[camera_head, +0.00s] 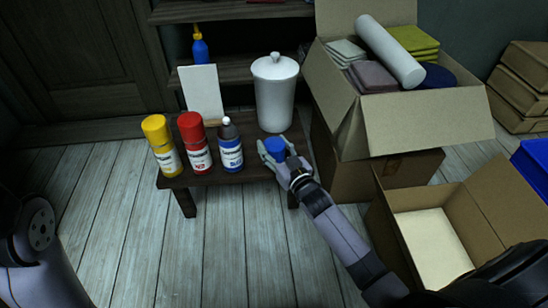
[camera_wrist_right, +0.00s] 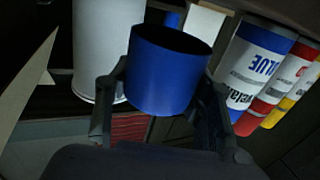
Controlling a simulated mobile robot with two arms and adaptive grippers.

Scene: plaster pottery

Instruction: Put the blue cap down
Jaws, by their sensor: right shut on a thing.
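The blue cap (camera_head: 275,147) is a short cylinder held between the fingers of my right gripper (camera_head: 274,154), above or at the right front corner of a small dark table (camera_head: 228,173). In the right wrist view the blue cap (camera_wrist_right: 168,75) sits between both fingers of the gripper (camera_wrist_right: 165,108), its hollow end showing dark. I cannot tell whether it touches the table. A spray can with a blue label (camera_head: 231,148) stands uncapped on the table to the left of the gripper. My left gripper is not in view.
Red (camera_head: 194,146) and yellow (camera_head: 162,146) capped cans stand further left. A lidded white jar (camera_head: 275,94) stands behind the gripper, with a white board (camera_head: 203,94) to its left. A filled open cardboard box (camera_head: 430,122) is close on the right; another open box (camera_head: 430,238) is in front.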

